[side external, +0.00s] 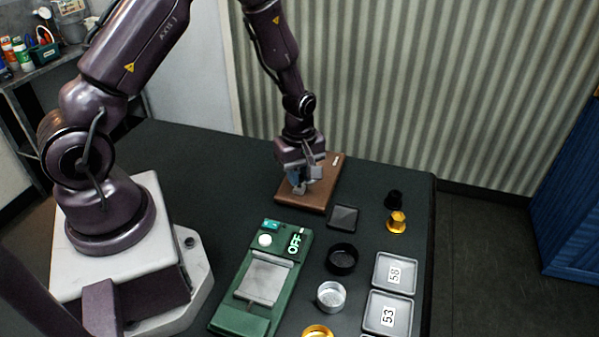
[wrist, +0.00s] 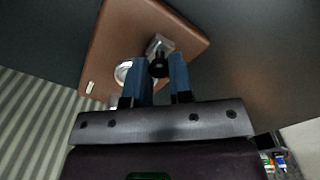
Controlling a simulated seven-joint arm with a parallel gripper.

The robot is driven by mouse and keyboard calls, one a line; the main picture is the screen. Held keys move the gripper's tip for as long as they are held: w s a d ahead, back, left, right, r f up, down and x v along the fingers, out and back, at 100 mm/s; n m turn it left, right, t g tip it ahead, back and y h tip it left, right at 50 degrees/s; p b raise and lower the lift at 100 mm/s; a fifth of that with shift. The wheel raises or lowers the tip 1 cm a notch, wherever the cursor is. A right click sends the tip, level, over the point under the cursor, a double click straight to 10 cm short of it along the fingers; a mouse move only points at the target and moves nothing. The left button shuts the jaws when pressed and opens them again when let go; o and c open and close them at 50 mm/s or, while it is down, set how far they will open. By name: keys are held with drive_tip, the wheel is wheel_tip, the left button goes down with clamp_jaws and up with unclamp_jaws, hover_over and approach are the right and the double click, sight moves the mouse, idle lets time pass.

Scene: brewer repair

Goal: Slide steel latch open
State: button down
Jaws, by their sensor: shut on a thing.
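A brown board (side external: 320,196) lies on the dark table under my gripper (side external: 300,178). In the wrist view the board (wrist: 125,35) carries a steel latch (wrist: 161,44) with a dark round knob (wrist: 159,68). My gripper (wrist: 158,64) has its two blue fingers on either side of the knob and is shut on it. A shiny round silver part (wrist: 123,72) sits on the board beside the left finger and is partly hidden by it. In the side view the fingers cover much of the latch.
A green scale (side external: 262,280) reading OFF stands in front of the board. Near it are a dark square plate (side external: 343,217), a black ring (side external: 342,259), a silver cup (side external: 331,296), a gold part (side external: 397,222) and trays marked 58 (side external: 395,273) and 53 (side external: 389,314). Table left of the board is clear.

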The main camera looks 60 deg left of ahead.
drive_tip(key=shift+s+d, duration=0.9)
drive_tip(key=c, duration=1)
unclamp_jaws()
drive_tip(key=shift+r, duration=0.15)
wheel_tip(320, 180, up, 13)
drive_tip(key=shift+f, duration=0.15)
